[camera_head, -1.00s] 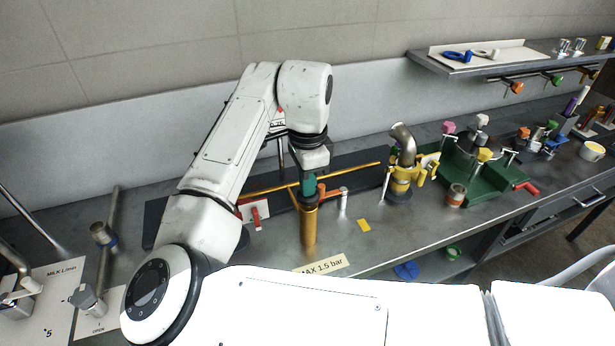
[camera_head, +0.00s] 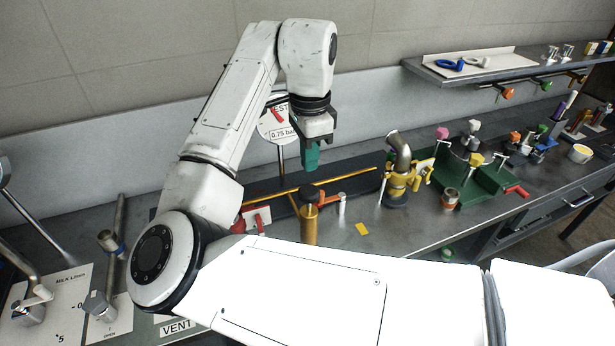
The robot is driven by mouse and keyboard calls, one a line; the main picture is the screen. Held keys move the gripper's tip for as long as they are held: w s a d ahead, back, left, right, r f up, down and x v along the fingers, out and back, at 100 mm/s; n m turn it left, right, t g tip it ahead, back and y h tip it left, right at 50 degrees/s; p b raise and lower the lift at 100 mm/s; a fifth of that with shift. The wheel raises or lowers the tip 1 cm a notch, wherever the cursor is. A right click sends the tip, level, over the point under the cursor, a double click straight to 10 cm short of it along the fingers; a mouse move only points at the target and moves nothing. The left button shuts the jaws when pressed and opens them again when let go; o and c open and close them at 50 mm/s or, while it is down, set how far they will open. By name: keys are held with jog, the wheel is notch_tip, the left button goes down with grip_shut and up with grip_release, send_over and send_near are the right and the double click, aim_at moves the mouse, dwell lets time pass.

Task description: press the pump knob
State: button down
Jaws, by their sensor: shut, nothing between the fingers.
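My gripper (camera_head: 311,165) has teal fingers that point down. They are shut and empty. The fingertips are above the knob, with a visible gap between them and it. A round white gauge (camera_head: 268,128) marked 0.75 bar, with a red needle, stands behind my wrist and is partly hidden by my arm.
A red-handled valve (camera_head: 257,219) is left of the pump, and a small silver post (camera_head: 341,204) is right of it. A yellow fitting with a metal elbow (camera_head: 398,180) stands farther right, before a green tray (camera_head: 470,190). A yellow tag (camera_head: 362,229) lies on the bench.

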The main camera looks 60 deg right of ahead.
notch_tip(320, 180, up, 5)
jog(key=shift+a, duration=0.15)
dwell(2.1)
